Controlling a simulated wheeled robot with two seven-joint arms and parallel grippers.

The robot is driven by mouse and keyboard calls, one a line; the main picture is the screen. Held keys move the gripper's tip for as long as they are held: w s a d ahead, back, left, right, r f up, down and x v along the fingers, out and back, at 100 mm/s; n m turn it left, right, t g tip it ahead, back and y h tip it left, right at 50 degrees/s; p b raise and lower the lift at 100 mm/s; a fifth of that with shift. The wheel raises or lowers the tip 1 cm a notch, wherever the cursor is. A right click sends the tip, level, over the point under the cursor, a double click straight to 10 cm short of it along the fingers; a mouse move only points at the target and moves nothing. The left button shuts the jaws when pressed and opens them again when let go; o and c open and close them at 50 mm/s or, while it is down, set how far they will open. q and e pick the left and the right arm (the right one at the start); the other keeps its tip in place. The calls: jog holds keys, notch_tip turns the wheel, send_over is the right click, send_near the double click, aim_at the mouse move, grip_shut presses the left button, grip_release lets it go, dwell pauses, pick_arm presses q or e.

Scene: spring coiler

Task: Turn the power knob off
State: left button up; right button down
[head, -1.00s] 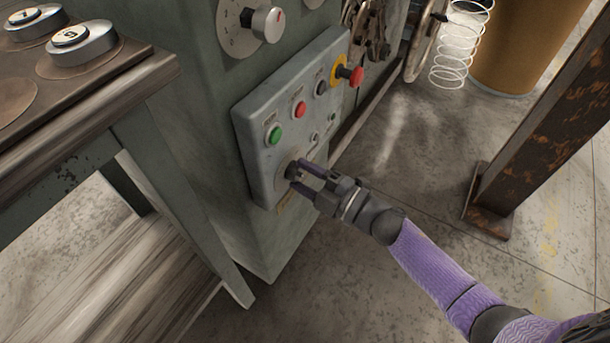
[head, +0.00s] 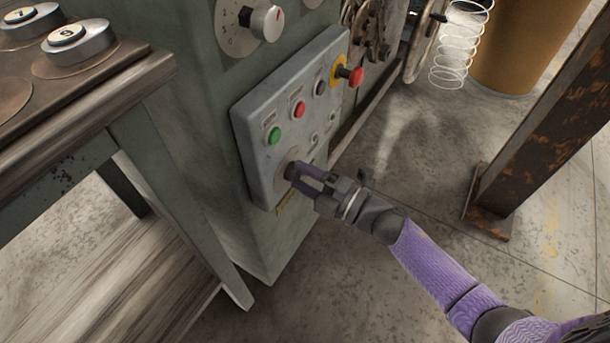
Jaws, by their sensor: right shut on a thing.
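The power knob (head: 290,172) is a dark round knob low on the grey control panel (head: 251,113) of the machine, with a pale round plate behind it. My right gripper (head: 297,175) reaches in from the lower right and is shut on the knob. Its fingers partly cover the knob, so I cannot read the knob's setting. A small yellowish label (head: 287,204) sits just below the knob. My left gripper is not in view.
Above the knob are a green button (head: 274,135), a red button (head: 299,109), a dark button (head: 320,88) and a red emergency stop (head: 355,76). A table (head: 150,72) stands at the left. A rusty post (head: 530,130) stands at the right, with clear floor between.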

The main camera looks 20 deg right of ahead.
jog(key=shift+c, duration=1.6)
grip_release()
jog(key=shift+o, duration=0.8)
jog(key=p+v, duration=0.2)
jog(key=v, duration=0.8)
jog(key=shift+p, duration=0.35)
